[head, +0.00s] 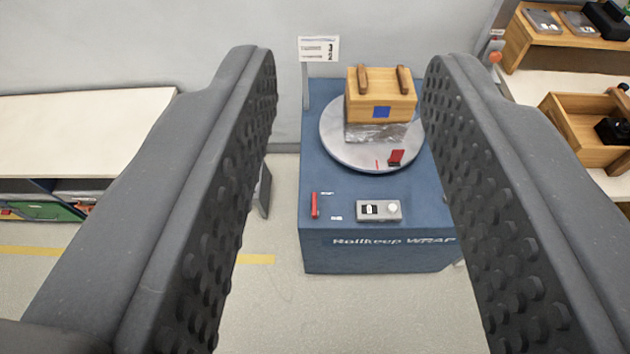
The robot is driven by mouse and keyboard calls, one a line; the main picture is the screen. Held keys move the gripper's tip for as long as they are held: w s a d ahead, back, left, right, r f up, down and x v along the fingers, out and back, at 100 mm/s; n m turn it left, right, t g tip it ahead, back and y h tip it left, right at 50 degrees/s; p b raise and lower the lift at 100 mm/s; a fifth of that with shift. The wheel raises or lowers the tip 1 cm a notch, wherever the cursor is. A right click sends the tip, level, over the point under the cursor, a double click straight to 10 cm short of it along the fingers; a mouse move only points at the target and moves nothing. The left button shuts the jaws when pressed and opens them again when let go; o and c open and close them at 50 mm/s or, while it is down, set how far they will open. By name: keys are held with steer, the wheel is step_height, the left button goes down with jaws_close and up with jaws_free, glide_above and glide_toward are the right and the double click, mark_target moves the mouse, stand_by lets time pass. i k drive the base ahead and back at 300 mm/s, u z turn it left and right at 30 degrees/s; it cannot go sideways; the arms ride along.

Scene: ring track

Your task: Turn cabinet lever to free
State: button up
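A blue cabinet (335,262) marked "Railkeep WRAP" stands ahead, between my gripper's fingers in the picture. A small red lever (314,205) sits at the left of its top front, pointing toward the back, with small labels near its far end and to its lower right; they are too small to read. My gripper (348,75) is wide open and empty, well short of the cabinet. A grey control box (379,211) with a switch and a pale round knob is right of the lever.
A round grey turntable (340,147) on the cabinet carries a wooden box (362,106) with a blue square, and a red piece (396,157) at its front edge. A sign (318,48) stands behind. A bench (80,130) is left; wooden shelving (540,60) and a crate (570,135) are right.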

mark_target(314, 214)
steer(key=z, duration=0.05)
steer(key=i, duration=0.2)
steer(key=u, duration=0.15)
steer(key=k, duration=1.3)
steer(key=z, duration=0.6)
steer(key=i, duration=2.1)
steer(key=u, duration=0.65)
